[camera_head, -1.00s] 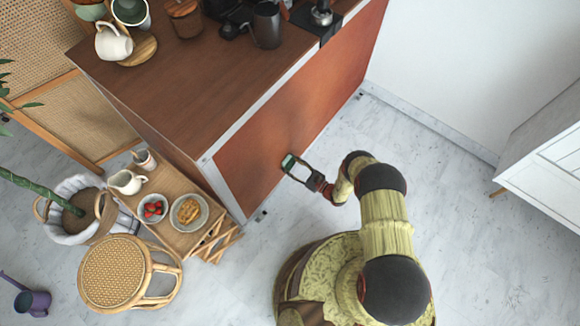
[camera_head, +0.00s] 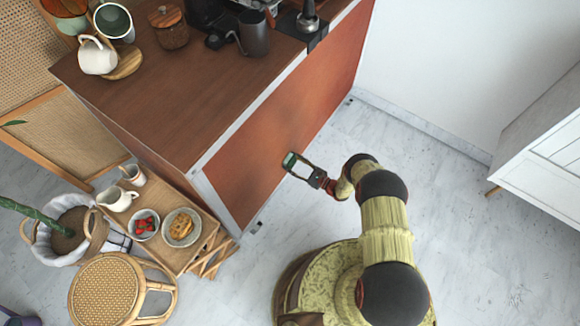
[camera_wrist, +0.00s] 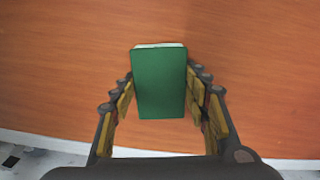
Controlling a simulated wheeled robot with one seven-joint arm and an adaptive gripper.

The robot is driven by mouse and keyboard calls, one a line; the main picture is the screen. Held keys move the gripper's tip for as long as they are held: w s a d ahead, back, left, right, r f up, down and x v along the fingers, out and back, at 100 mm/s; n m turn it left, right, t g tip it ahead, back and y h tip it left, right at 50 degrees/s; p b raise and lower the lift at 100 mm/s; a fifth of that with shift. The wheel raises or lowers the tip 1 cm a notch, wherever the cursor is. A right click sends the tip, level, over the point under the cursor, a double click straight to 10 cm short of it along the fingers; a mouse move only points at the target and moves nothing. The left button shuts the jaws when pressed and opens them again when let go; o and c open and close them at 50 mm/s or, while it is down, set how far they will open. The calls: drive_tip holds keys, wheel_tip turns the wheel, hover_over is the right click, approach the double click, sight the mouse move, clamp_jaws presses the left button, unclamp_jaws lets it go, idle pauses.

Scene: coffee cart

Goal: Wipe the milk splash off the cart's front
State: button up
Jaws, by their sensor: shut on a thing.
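My gripper (camera_head: 298,168) is shut on a green sponge-like block (camera_wrist: 160,85) with a pale far edge. In the wrist view, the fingers of my gripper (camera_wrist: 162,102) flank the block on both sides. The block also shows small in the head view (camera_head: 289,160), in front of the cart's orange-brown front panel (camera_head: 280,120). The panel (camera_wrist: 260,60) fills most of the wrist view behind the block. I cannot tell whether the block touches it. No milk splash is discernible on the visible panel; the block and gripper hide part of it.
A low wooden tray table (camera_head: 173,257) with bowls and jugs stands at the cart's left end, beside a rattan stool (camera_head: 108,288). A white cabinet (camera_head: 540,150) is at right. Mugs and coffee gear stand on the cart top (camera_head: 180,100). The floor right of my arm is open.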

sight(278, 171)
drive_tip(key=w+d, duration=0.1)
drive_tip(key=w, duration=0.1)
drive_tip(key=w+d, duration=0.1)
drive_tip(key=shift+w+d, duration=0.3)
drive_tip(key=shift+w, duration=0.05)
drive_tip(key=shift+s, duration=0.1)
drive_tip(key=shift+s+a+p, duration=0.2)
drive_tip(key=shift+s+a, duration=1)
drive_tip(key=shift+s, duration=0.3)
drive_tip(key=shift+s+a+p, duration=0.25)
drive_tip(key=shift+s+a, duration=0.9)
drive_tip(key=shift+s, duration=0.4)
drive_tip(key=shift+s+a+p, duration=0.2)
drive_tip(key=shift+s+a, duration=1)
drive_tip(key=shift+s, duration=0.3)
drive_tip(key=v, duration=0.6)
drive_tip(key=shift+b, duration=0.3)
